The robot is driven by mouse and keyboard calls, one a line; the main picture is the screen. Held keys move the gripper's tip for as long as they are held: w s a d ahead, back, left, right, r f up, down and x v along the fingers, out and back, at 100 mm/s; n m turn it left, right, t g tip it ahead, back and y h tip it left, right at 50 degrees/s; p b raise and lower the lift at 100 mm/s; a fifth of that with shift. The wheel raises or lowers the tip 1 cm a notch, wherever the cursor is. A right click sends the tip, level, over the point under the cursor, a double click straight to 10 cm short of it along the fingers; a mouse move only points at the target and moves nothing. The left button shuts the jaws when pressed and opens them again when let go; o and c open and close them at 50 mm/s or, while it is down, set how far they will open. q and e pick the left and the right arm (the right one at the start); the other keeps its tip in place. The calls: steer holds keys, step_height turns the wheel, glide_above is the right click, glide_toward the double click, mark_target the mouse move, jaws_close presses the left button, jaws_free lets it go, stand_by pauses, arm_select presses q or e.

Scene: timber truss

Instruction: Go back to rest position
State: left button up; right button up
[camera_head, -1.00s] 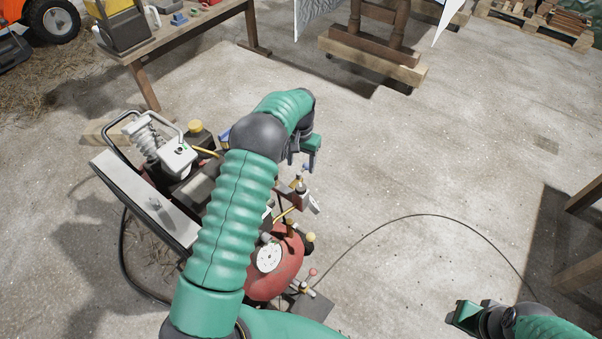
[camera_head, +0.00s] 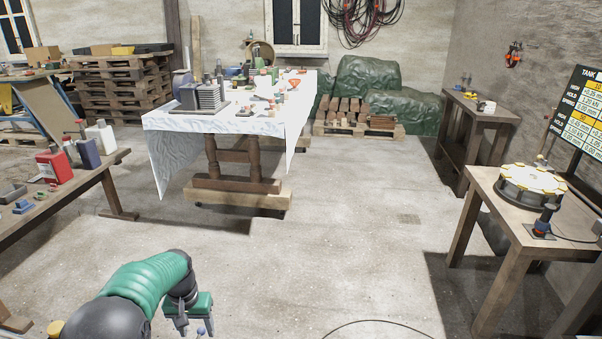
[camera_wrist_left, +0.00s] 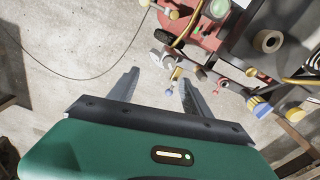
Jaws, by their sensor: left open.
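My left gripper (camera_head: 190,322) shows at the bottom left of the head view, at the end of my green and black arm. In the left wrist view its two grey fingers (camera_wrist_left: 158,92) are spread apart with nothing between them. Beyond the fingers is a red machine (camera_wrist_left: 202,38) with small valves, knobs and a yellow hose. The gripper looks apart from this machine. My right gripper is in neither current view.
A cloth-covered table (camera_head: 228,121) stands ahead. A wooden bench (camera_head: 95,182) is at left, and a table (camera_head: 490,192) with a round yellow-and-white device (camera_head: 530,184) at right. The middle floor (camera_head: 340,235) is clear except for a thin cable near the bottom.

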arm_select(q)
steer(key=s+d+r+t, duration=0.1)
steer(key=s+d, duration=0.3)
steer(key=s, duration=0.4)
steer(key=s+d+r+m, duration=0.1)
steer(key=s+d, duration=0.3)
steer(key=s, duration=0.3)
steer(key=s+d+r+t, duration=0.1)
steer(key=s+d, duration=0.3)
steer(key=s, duration=0.4)
step_height(320, 180, up, 17)
steer(key=w+p, duration=0.1)
steer(key=p, duration=1.6)
steer(key=shift+f, duration=0.15)
